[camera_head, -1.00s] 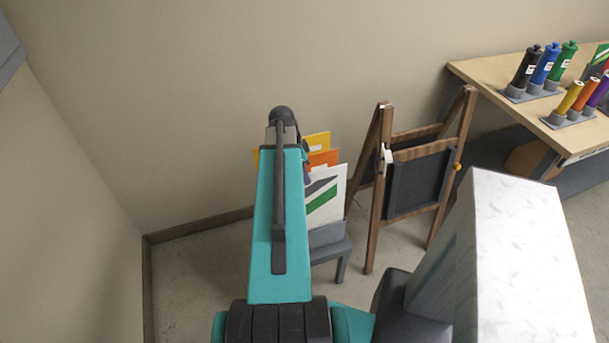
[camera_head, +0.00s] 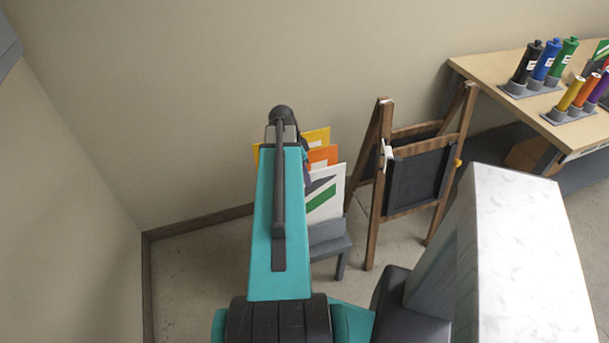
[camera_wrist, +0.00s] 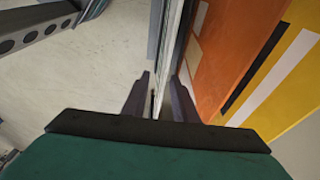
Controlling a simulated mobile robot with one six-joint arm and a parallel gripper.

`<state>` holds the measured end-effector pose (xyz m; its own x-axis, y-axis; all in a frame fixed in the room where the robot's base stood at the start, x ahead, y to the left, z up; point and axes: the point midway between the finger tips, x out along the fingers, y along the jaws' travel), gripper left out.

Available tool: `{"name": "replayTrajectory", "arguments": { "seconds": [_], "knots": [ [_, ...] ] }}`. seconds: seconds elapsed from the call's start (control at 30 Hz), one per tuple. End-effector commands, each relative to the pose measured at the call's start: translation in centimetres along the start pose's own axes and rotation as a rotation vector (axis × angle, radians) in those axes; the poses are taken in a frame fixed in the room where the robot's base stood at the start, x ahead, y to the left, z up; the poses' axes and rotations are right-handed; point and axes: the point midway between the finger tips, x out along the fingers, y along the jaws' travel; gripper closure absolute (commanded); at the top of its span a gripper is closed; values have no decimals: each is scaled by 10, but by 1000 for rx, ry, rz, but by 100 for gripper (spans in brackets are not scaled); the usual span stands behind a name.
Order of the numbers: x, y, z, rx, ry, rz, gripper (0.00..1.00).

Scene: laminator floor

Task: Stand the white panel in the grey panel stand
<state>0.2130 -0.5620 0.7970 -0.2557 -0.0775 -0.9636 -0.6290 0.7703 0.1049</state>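The white panel (camera_head: 326,190), with a green stripe and a dark grey shape, stands upright at the front of the grey panel stand (camera_head: 328,240). The orange panel (camera_head: 322,157) and the yellow panel (camera_head: 316,138) stand behind it. My teal arm hides its left side and my gripper in the head view. In the wrist view, my gripper (camera_wrist: 163,80) has its fingers apart, one on each side of the white panel (camera_wrist: 170,50), which shows nearly edge-on. A gap shows beside the left finger. The orange panel (camera_wrist: 228,50) is just right of the fingers.
A wooden easel (camera_head: 376,200) with a black board stands close right of the stand. A wooden table (camera_head: 490,75) with coloured bottles is at the far right. Walls close in behind and on the left. Bare floor (camera_head: 195,280) lies left of the stand.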

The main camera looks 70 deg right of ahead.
Motion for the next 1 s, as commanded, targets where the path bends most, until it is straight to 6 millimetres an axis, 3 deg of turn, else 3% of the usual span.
{"name": "replayTrajectory", "arguments": {
  "seconds": [0.37, 1.0],
  "knots": [
    [-16, 0, 0, 0, 1, -1, 74],
    [-82, -1, 0, 0, 1, -2, 74]
  ]
}}
